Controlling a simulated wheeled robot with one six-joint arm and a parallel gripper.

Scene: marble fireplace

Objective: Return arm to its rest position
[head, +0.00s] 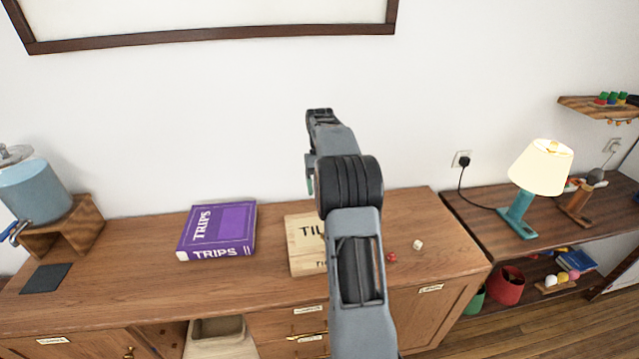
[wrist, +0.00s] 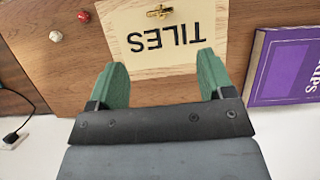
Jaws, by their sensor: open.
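My arm reaches up across the middle of the head view, over the wooden cabinet top. My gripper shows in the wrist view (wrist: 160,78) with its two green fingers wide apart and nothing between them. In the head view the fingers are mostly hidden behind the arm. Beyond the fingers in the wrist view is a pale wooden box lettered TILES (wrist: 150,28), with a small brass-coloured clasp or knob. In the head view this box (head: 303,262) stands on the cabinet, partly hidden by my arm.
A purple TRIPS box (head: 218,230) lies left of the tiles box. A red die (head: 392,257) and a white die (head: 418,244) lie right of my arm. A blue dispenser (head: 34,190) stands far left. A lamp (head: 541,168) stands on the right-hand shelf unit.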

